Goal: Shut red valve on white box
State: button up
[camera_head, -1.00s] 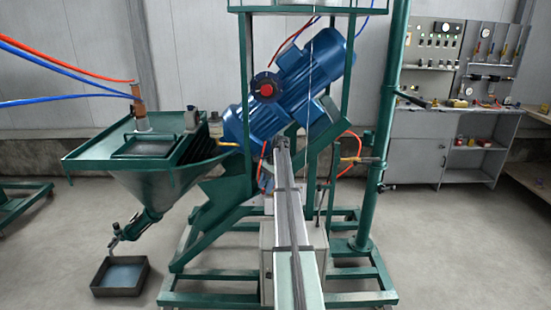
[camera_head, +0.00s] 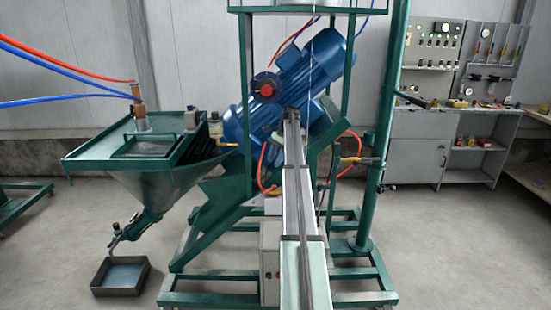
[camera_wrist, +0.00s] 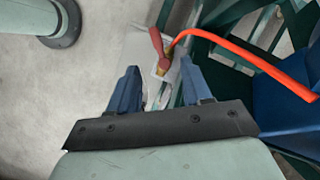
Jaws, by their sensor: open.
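In the wrist view, a valve with a red handle (camera_wrist: 156,41) and a brass-coloured body (camera_wrist: 164,66) sits at the top of the white box (camera_wrist: 137,54). An orange-red hose runs from it to the right. My gripper (camera_wrist: 160,70) has two blue fingers, spread apart on either side of the valve in the picture. Nothing is held, and I cannot tell the remaining distance in depth. In the head view, the pale box (camera_head: 270,262) stands low behind my arm, partly covered by it. The gripper itself is hidden there.
A green frame (camera_head: 385,130) and a blue motor (camera_head: 300,85) stand close around my arm. A green hopper (camera_head: 160,175) is at left, above a dark tray (camera_head: 120,274). A grey control bench (camera_head: 440,145) stands at right.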

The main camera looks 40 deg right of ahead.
jog(key=shift+d+r, duration=0.1)
jog(key=shift+r, duration=0.2)
jog(key=w+a+f+m+g+h, duration=0.1)
jog(key=a+f+m+g+h, duration=0.2)
jog(key=a+f+m+h, duration=0.65)
jog(key=n+h, duration=1.1)
jog(key=h, duration=0.2)
send_near(268, 189)
jog(key=d, duration=0.6)
jog(key=s+d, duration=0.1)
jog(key=d, duration=0.3)
jog(key=shift+r, duration=0.15)
grip_shut()
